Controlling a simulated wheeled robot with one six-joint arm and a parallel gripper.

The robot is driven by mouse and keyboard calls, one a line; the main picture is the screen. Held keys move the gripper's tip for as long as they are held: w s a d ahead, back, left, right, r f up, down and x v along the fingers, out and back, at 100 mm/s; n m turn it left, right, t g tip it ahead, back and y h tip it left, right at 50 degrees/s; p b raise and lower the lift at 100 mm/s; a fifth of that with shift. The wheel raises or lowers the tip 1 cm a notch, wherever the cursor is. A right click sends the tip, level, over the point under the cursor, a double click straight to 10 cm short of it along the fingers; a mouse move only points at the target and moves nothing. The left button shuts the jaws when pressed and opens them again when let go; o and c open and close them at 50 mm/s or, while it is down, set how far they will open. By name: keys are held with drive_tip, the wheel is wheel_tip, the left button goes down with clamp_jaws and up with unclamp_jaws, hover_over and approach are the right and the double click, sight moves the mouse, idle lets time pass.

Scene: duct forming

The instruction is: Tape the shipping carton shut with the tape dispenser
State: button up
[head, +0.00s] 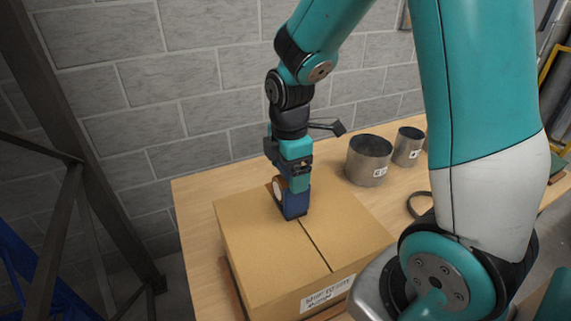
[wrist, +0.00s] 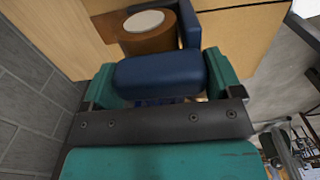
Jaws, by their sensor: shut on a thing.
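The shipping carton (head: 260,255) stands on the wooden table, its top flaps folded down with a dark seam between them. A white label is on its front side. My gripper (head: 295,172) points down over the far part of the carton top. It is shut on the blue tape dispenser (head: 293,203), which sits at the seam; I cannot tell whether it touches the cardboard. In the wrist view the dispenser (wrist: 158,75) lies between the teal fingers, with its brown tape roll (wrist: 148,36) beyond. No tape strip shows on the visible seam.
Two metal duct cylinders stand to the right of the carton, a larger one (head: 369,160) and a smaller one (head: 409,147). A dark ring (head: 418,204) lies nearer. A grey block wall (head: 150,85) is behind the table, and a dark metal frame (head: 75,190) stands left.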

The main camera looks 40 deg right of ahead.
drive_tip(key=shift+s+a+r, duration=0.1)
drive_tip(key=shift+s+a, duration=0.05)
drive_tip(key=shift+s, duration=0.65)
drive_tip(key=shift+s+a+r, duration=0.1)
drive_tip(key=shift+s+a, duration=0.1)
drive_tip(key=shift+s, duration=0.6)
drive_tip(key=shift+s+a, duration=0.15)
drive_tip(key=shift+s, duration=0.65)
drive_tip(key=s, duration=0.1)
drive_tip(key=s+b, duration=0.2)
drive_tip(key=shift+s+a+f, duration=0.15)
drive_tip(key=shift+a+f, duration=0.1)
drive_tip(key=shift+a, duration=0.05)
drive_tip(key=shift+s+f+b, duration=0.1)
drive_tip(key=shift+s+b, duration=0.1)
drive_tip(key=shift+b, duration=0.65)
drive_tip(key=shift+s+a+r+b, duration=0.15)
drive_tip(key=shift+s+b, duration=0.55)
drive_tip(key=shift+b, duration=0.3)
drive_tip(key=shift+s+a+r+b, duration=0.15)
drive_tip(key=shift+s+b, duration=0.5)
drive_tip(key=shift+b, duration=0.35)
drive_tip(key=shift+s, duration=0.1)
